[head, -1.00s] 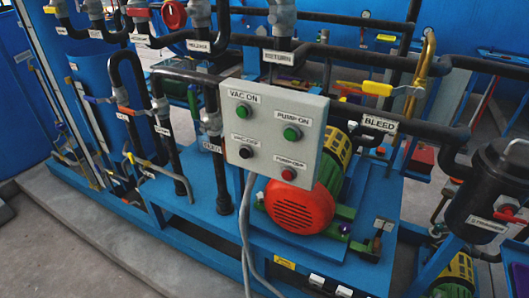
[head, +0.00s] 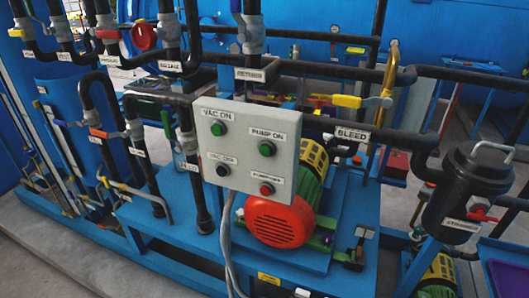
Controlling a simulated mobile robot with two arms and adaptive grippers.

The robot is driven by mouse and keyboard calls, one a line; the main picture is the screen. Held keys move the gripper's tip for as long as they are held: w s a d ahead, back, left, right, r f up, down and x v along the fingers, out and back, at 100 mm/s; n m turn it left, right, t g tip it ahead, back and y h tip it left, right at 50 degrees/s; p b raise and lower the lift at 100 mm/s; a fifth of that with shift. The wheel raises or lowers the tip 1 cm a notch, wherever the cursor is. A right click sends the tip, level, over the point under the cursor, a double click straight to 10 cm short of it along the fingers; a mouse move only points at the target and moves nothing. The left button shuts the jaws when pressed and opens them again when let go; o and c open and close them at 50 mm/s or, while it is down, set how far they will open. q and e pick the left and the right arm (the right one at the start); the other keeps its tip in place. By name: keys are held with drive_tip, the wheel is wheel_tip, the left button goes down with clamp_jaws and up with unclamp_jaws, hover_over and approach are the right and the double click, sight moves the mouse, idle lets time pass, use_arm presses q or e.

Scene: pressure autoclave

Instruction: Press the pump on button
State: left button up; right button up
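The green pump on button (head: 266,149) sits at the upper right of a light grey control box (head: 243,172), below its PUMP ON label. A green button (head: 218,128) under the VAC ON label is at the upper left of the box. A black button (head: 222,170) is at the lower left, under the VAC OFF label. A red button (head: 266,189) is at the lower right, under a blurred label. Neither of my grippers shows in the head view, and nothing covers the box face.
A red and yellow-green pump motor (head: 280,222) stands just behind and below the box. Black pipes, a yellow-handled valve (head: 361,101) and a black strainer (head: 468,190) surround it. Grey cables (head: 230,250) hang below the box. Concrete floor (head: 60,262) is clear at the lower left.

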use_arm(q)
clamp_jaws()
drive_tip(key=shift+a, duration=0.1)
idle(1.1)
